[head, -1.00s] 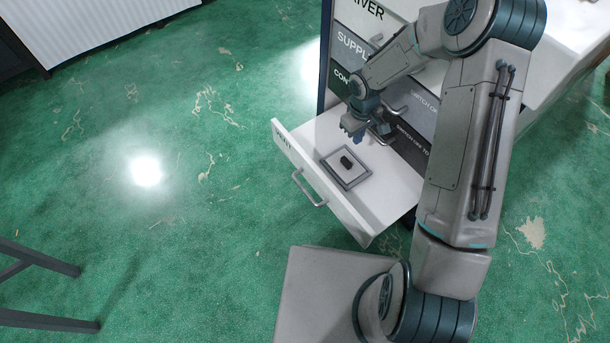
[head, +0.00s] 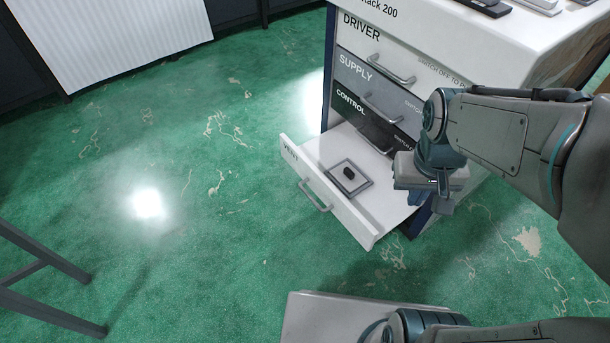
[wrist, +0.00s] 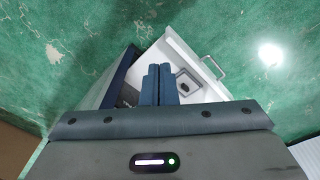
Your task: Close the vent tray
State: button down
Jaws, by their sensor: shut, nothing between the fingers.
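The vent tray (head: 340,219) is the lowest drawer of the rack and stands pulled out, with a white front and a grey bar handle (head: 315,196). Inside it lies a grey square frame (head: 358,187) with a small black piece (head: 349,173) on it. The tray also shows in the wrist view (wrist: 182,44), beyond my fingers. My gripper (head: 443,207) is shut and empty, to the right of the tray in the head view. In the wrist view the two blue fingers (wrist: 158,85) are together and point toward the tray.
Above the tray, the driver drawer (head: 362,48), supply drawer (head: 352,76) and control drawer (head: 349,106) look closed, each with a bar handle. Grey table legs (head: 45,262) stand at the left. The green floor (head: 200,240) in front of the tray is clear.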

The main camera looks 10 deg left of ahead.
aim_at(369, 212)
jog(key=u, duration=0.5)
jog(key=k, duration=0.65)
jog(key=u, duration=0.7)
jog(key=i, duration=1.25)
jog(key=z, duration=0.85)
